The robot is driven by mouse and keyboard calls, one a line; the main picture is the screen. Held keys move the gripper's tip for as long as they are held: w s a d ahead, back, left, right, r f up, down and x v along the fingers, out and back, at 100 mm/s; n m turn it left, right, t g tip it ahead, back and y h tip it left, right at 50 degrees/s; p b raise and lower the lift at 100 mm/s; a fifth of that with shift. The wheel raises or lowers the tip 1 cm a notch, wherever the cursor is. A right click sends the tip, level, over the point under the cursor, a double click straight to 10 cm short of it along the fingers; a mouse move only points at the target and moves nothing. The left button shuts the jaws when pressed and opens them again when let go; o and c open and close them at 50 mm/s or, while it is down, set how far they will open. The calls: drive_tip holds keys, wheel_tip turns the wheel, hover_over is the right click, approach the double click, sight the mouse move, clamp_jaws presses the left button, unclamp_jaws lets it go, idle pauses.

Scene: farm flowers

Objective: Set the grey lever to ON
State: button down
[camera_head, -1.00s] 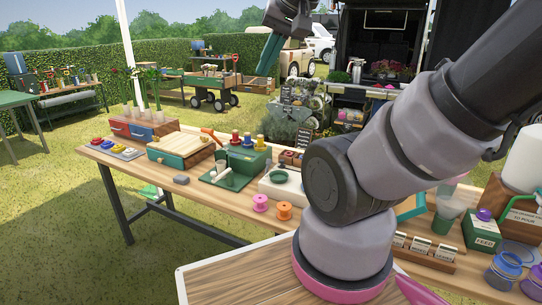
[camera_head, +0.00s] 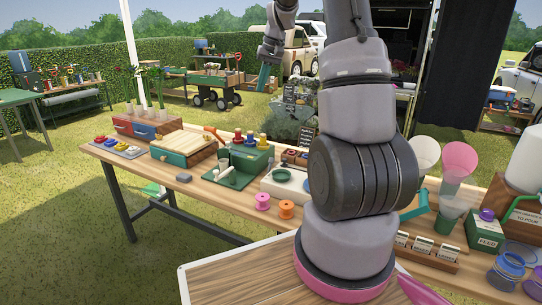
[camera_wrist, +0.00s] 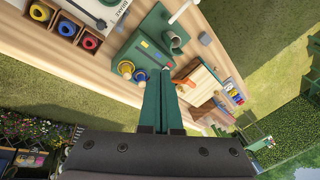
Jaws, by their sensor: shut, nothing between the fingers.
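I cannot make out for certain which part is the grey lever. In the head view a green base (camera_head: 237,180) on the table carries a pale bar (camera_head: 222,173). In the wrist view the same green base (camera_wrist: 133,48) shows with a grey cylinder (camera_wrist: 172,41). A white panel (camera_wrist: 116,14) with lettering and a dark bar (camera_wrist: 85,13) lies at the top left. No ON mark is readable. My gripper (camera_wrist: 160,78) has green fingers closed together with nothing between them. In the head view my gripper (camera_head: 264,78) is high, apart from the table things.
Seed packets (camera_head: 421,246), funnels (camera_head: 459,160) and jars crowd the right. My arm hides the table's middle.

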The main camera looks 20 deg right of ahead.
drive_tip(key=g, duration=0.1)
hover_over(269, 169)
drive_tip(key=w+d, duration=0.3)
drive_tip(key=w, duration=0.3)
wheel_tip(269, 169, down, 14)
drive_tip(key=r, duration=0.1)
drive_tip(key=w+d+f+g+y, duration=0.1)
drive_tip(key=d+f, duration=0.2)
drive_tip(key=f, duration=0.6)
drive_tip(key=shift+w+f+n, duration=0.2)
drive_tip(key=shift+f+n, duration=0.1)
drive_tip(key=shift+f, duration=0.1)
drive_tip(key=shift+d+f, duration=0.1)
drive_tip(key=x, duration=1)
drive_tip(key=shift+f, duration=0.15)
drive_tip(key=shift+s+r, duration=0.3)
drive_tip(key=shift+s, duration=0.35)
drive_tip(key=shift+s+r, duration=0.3)
drive_tip(key=shift+s, duration=0.3)
drive_tip(key=shift+s+r, duration=0.3)
drive_tip(key=shift+s, duration=0.35)
drive_tip(key=shift+a+r, duration=0.1)
drive_tip(key=shift+a, duration=0.2)
